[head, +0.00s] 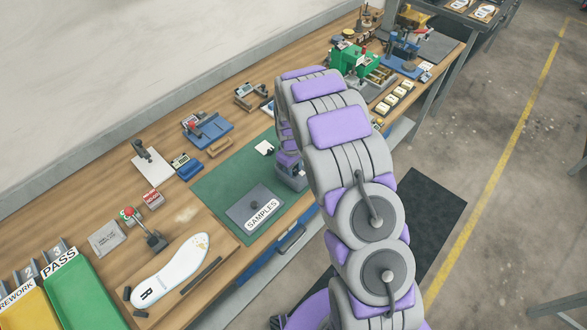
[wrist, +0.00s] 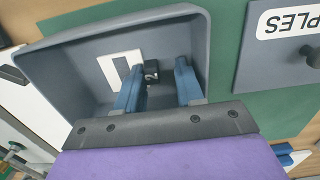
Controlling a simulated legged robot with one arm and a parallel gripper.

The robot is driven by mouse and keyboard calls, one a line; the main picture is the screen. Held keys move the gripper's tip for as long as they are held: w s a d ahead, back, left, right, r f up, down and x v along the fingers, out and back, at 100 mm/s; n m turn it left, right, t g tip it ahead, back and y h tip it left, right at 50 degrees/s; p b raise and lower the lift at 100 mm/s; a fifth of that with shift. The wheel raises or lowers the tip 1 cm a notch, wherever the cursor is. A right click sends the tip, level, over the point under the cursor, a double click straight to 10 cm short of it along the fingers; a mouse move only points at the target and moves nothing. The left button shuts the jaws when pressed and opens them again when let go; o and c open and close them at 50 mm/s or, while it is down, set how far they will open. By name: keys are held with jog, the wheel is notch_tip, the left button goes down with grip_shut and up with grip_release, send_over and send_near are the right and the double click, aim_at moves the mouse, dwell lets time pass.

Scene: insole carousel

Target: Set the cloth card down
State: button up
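A white card with a dark grey patch (wrist: 122,70), which looks like the cloth card, lies inside a grey tray (wrist: 55,75) in the wrist view. My gripper (wrist: 160,90) reaches into this tray with its two blue fingers apart. The left finger overlaps the card's edge in the picture; I cannot tell whether they touch. A small black part (wrist: 152,72) with a ring shows between the fingers, with a gap to the right finger. In the head view my arm hides most of the grey tray (head: 292,178).
A grey SAMPLES plate (head: 243,209) with a black knob lies beside the tray on the green mat (head: 215,185). A small white piece (head: 264,147) lies on the mat's far part. A white insole (head: 170,272) lies left, near the green PASS bin (head: 90,295).

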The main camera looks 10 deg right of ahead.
aim_at(296, 171)
jog(key=shift+d, duration=0.8)
jog(key=shift+r, duration=0.3)
jog(key=r, duration=0.3)
jog(key=a+r+p, duration=0.1)
jog(key=r, duration=0.3)
jog(key=shift+w+a, duration=0.1)
jog(key=shift+a, duration=0.1)
jog(key=s+d+r+m, duration=0.3)
jog(key=s+r+m, duration=0.1)
jog(key=s+r, duration=1.5)
jog(key=s+r+m, duration=0.1)
jog(key=s, duration=0.6)
jog(key=s+r+m+g, duration=0.1)
jog(key=s, duration=0.6)
jog(key=s+m, duration=0.1)
jog(key=s, duration=0.7)
jog(key=shift+r+g+p, duration=0.3)
jog(key=shift+r+p, duration=0.05)
jog(key=shift+r, duration=0.05)
jog(key=shift+w, duration=0.1)
